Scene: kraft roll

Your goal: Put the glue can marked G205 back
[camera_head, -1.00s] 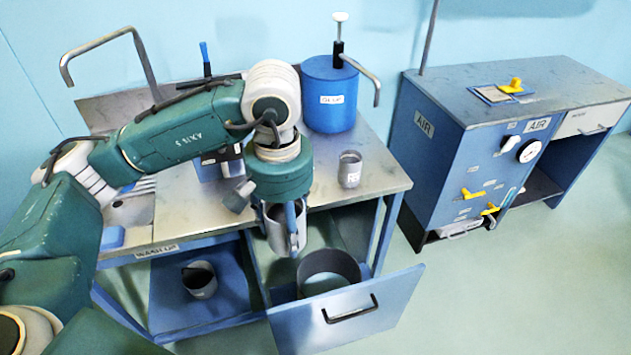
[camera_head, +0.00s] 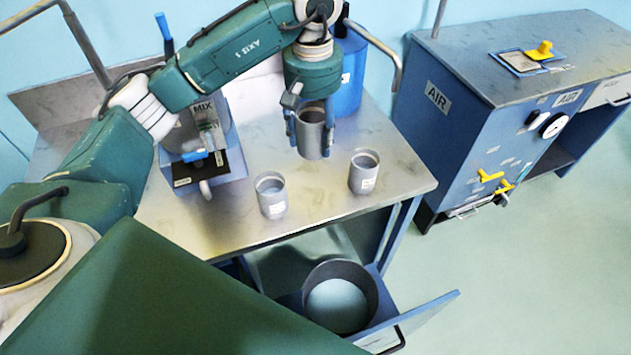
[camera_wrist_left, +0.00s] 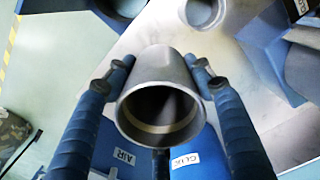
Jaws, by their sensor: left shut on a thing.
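My left gripper (camera_head: 309,128) is shut on a grey can (camera_head: 312,138), upright and open at the top, over the back of the metal bench (camera_head: 330,205). I cannot tell whether its base touches the bench. In the left wrist view the held can (camera_wrist_left: 160,108) sits between the two blue fingers of the gripper (camera_wrist_left: 160,85); its inside looks dark. No mark on it is readable. Two similar grey cans, one at left (camera_head: 271,196) and one at right (camera_head: 364,174), stand upright in front of it. Their labels are too small to read. My right gripper is not in view.
A blue glue tank (camera_head: 349,85) stands behind the gripper, partly hidden. A mixer (camera_head: 205,150) marked MIX stands to the left. Below, an open drawer (camera_head: 425,318) holds a dark round container (camera_head: 340,297). A blue AIR cabinet (camera_head: 470,140) stands at right.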

